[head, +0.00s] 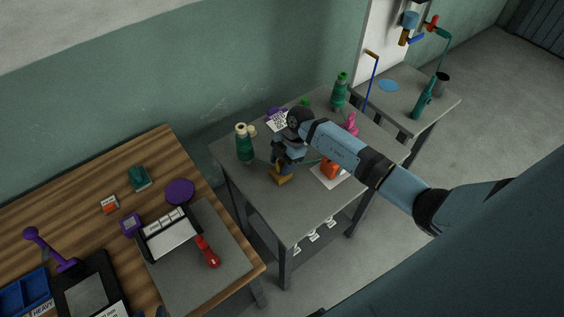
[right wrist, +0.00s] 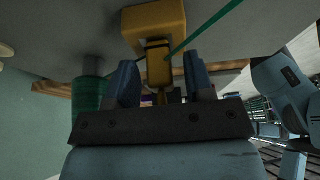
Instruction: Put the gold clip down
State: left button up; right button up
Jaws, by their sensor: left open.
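The gold clip (head: 280,178) is at the front left part of the grey table (head: 303,215), directly below my right gripper (head: 284,163). In the right wrist view the gold clip (right wrist: 153,25) has its wide block against the grey tabletop. Its narrow neck stands between the two blue fingers of my right gripper (right wrist: 160,75), with a small gap showing on each side. A green cord (right wrist: 205,25) runs off from the clip. My left gripper (head: 160,312) barely shows at the bottom edge of the head view, open; most of it is cut off.
An orange thing (head: 331,168) sits on a white sheet to the right. The wooden table (head: 60,190) holds several items. The grey table's front is clear.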

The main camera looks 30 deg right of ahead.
jog(key=s+b+v, duration=0.1)
jog(key=v, duration=1.1)
jog(key=s+a+r+m+t+y, duration=0.1)
jog(key=s+a+t+y, duration=0.4)
jog(key=a, duration=0.3)
jog(key=s+a+r+m+t+y, duration=0.1)
jog(key=s+a+r+t+y, duration=0.1)
jog(key=a+t+y, duration=0.45)
jog(key=s+d+f+m+t+h, duration=0.1)
jog(key=s+f+m+h, duration=0.2)
jog(key=f+m+h, duration=0.1)
jog(key=s+f+m+h, duration=0.4)
jog(key=m, duration=0.1)
jog(key=s+d+f+m+t+h, duration=0.1)
jog(key=s+f+m+h, duration=0.3)
jog(key=m, duration=0.1)
jog(key=shift+d+t+h, duration=0.3)
jog(key=shift+t+h, duration=0.05)
jog(key=s+f+g, duration=0.2)
jog(key=s, duration=0.1)
jog(key=s+f, duration=0.1)
jog(key=shift+s+a+m+g, duration=0.3)
jog(key=shift+s+a+g, duration=0.05)
jog(key=shift+s+g, duration=0.05)
